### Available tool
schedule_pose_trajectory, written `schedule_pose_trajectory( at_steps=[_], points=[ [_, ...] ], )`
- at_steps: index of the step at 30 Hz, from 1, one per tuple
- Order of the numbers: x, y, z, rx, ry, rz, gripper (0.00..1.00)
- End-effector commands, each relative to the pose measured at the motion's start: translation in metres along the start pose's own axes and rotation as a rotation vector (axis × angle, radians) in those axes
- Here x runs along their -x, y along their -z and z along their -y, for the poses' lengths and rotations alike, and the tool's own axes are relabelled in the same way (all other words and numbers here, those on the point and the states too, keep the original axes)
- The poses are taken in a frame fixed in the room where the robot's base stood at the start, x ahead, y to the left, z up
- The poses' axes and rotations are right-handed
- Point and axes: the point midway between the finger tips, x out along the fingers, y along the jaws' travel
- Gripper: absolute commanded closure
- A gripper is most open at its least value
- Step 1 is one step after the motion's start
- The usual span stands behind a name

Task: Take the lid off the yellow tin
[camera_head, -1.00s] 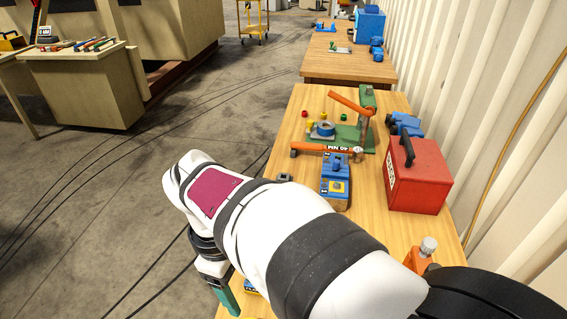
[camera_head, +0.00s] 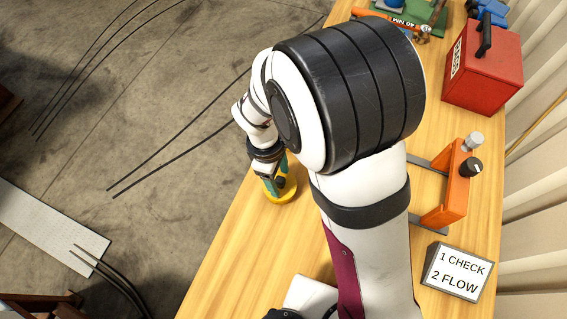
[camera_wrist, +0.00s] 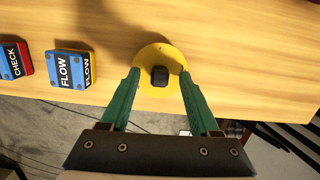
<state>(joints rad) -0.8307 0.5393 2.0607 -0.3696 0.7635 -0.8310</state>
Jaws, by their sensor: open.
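The yellow tin (camera_wrist: 146,88) shows from above as a yellow disc with a black knob (camera_wrist: 161,75) at its middle. It stands on the wooden table (camera_wrist: 230,60) near the edge. My gripper (camera_wrist: 159,74) is open, its green fingertips on either side of the knob and apart from it in the wrist view. The height of the fingertips over the lid is hard to tell. In the head view the tin (camera_head: 288,194) shows below my gripper (camera_head: 276,180), partly hidden by it. The tin's side wall is hidden in the wrist view.
A blue FLOW block (camera_wrist: 70,68) and a CHECK block (camera_wrist: 13,62) stand left of the tin in the wrist view. A red toolbox (camera_head: 484,68), an orange fixture (camera_head: 449,188) and a sign (camera_head: 456,271) reading "1 CHECK 2 FLOW" are at the right.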

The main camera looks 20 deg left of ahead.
Motion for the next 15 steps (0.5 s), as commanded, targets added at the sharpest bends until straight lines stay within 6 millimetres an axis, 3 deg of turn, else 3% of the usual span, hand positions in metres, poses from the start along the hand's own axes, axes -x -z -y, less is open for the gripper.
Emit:
schedule_pose_trajectory(
  at_steps=[3,12,13,15],
  points=[
    [0.0005,0.0,-0.0002,0.0,0.0,0.0,0.41],
    [0.0008,0.0001,-0.0003,0.0,-0.001,0.0,0.95],
    [0.0008,0.0001,-0.0003,0.0,-0.001,0.0,1.0],
    [0.0009,0.0001,-0.0003,-0.001,-0.001,0.0,1.0]
  ],
)
